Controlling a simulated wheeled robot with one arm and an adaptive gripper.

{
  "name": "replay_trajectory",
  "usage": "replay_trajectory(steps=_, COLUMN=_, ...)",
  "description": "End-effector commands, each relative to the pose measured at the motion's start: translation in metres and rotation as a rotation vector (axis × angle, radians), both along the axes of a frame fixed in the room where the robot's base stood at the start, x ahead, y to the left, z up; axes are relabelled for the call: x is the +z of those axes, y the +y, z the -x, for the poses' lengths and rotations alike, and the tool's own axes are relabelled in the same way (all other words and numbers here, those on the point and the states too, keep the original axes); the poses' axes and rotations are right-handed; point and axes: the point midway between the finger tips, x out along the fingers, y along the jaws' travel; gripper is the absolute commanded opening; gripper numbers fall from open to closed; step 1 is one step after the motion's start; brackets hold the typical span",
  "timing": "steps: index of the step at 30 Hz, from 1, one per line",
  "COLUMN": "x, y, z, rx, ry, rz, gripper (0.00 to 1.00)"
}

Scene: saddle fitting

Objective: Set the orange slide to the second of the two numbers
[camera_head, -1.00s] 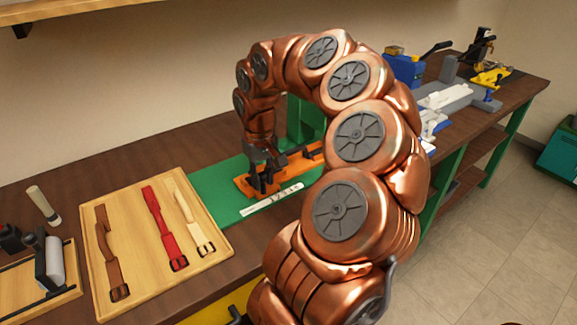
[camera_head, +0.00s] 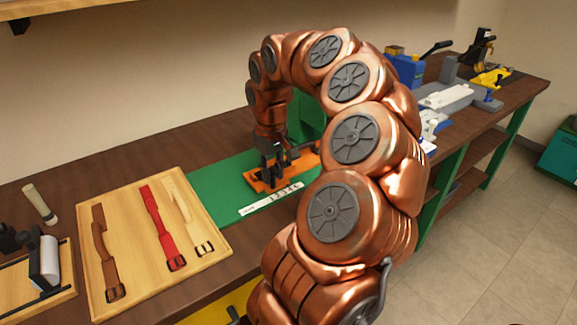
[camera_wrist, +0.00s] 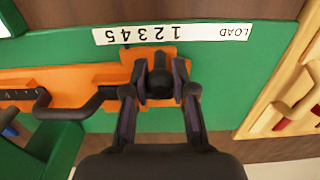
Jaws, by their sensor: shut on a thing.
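The orange slide (camera_head: 262,186) lies on the green base (camera_head: 212,187), beside a white strip (camera_head: 270,199) marked LOAD and several numbers. In the wrist view the strip (camera_wrist: 174,33) appears upside down. There, the slide's orange plate (camera_wrist: 115,78) sits against the strip's number part, away from LOAD. A dark round knob (camera_wrist: 159,84) stands on the slide. My gripper (camera_wrist: 160,77) is shut on the knob, one finger on each side. In the head view my gripper (camera_head: 273,176) is over the slide. I cannot tell exactly which number the slide marks.
A wooden tray (camera_head: 132,283) with brown, red and pale straps lies left of the green base. A roller tool (camera_head: 44,262) sits at the far left. A black bent handle (camera_wrist: 70,107) lies beside the knob. Blue and grey devices (camera_head: 405,70) stand farther right on the bench.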

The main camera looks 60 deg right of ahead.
Motion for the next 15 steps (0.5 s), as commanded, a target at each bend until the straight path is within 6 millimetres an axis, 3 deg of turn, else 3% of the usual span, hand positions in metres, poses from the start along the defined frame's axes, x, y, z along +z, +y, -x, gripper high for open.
replay_trajectory(steps=15, x=0.0, y=-0.014, z=0.005, rx=0.0, ry=-0.001, rz=0.001, gripper=0.06)
